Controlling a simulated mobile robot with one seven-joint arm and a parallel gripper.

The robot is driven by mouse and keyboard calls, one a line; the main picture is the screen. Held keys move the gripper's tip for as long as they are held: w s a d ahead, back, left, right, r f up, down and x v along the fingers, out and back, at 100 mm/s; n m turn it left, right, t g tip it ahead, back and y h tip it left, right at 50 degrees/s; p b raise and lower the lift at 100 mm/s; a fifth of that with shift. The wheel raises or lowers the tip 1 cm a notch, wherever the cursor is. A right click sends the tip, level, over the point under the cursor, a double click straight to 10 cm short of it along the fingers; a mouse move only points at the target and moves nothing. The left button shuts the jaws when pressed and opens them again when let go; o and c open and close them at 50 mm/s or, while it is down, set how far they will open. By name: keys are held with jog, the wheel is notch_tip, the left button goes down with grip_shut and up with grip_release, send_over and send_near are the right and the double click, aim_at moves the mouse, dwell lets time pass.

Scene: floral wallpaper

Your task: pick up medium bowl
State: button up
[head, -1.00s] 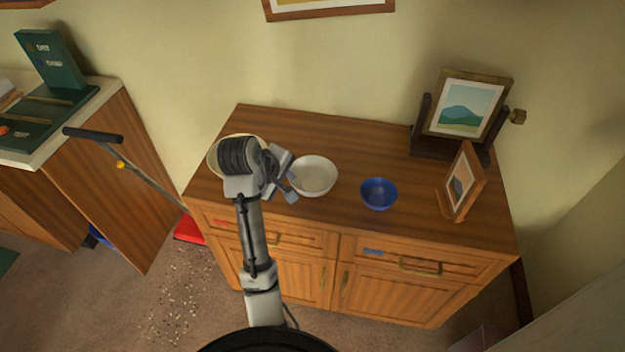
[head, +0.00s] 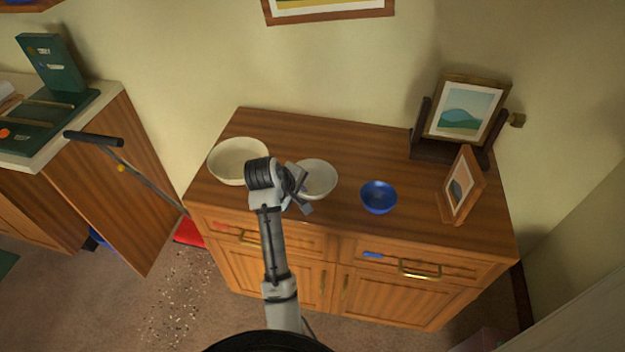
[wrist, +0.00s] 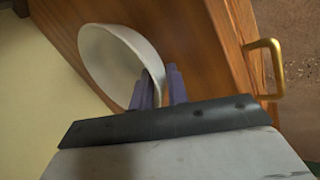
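The medium bowl (head: 318,178) is white and stands upright on the wooden cabinet top, between a larger cream bowl (head: 238,161) on the left and a small blue bowl (head: 379,197) on the right. My gripper (head: 303,190) is at the medium bowl's left front side, covering part of it. The two fingers are apart, close to the bowl's near rim.
The wooden cabinet (head: 350,147) has brass handles. A framed picture on a dark stand (head: 467,108) and a small photo frame (head: 461,184) stand at the right. The wall is close behind. The strip between the blue bowl and the back edge is clear.

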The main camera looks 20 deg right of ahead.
jog(key=shift+w+d+f, duration=0.1)
jog(key=shift+d+f, duration=0.05)
jog(key=shift+f, duration=0.2)
grip_shut()
jog(key=shift+r, duration=0.15)
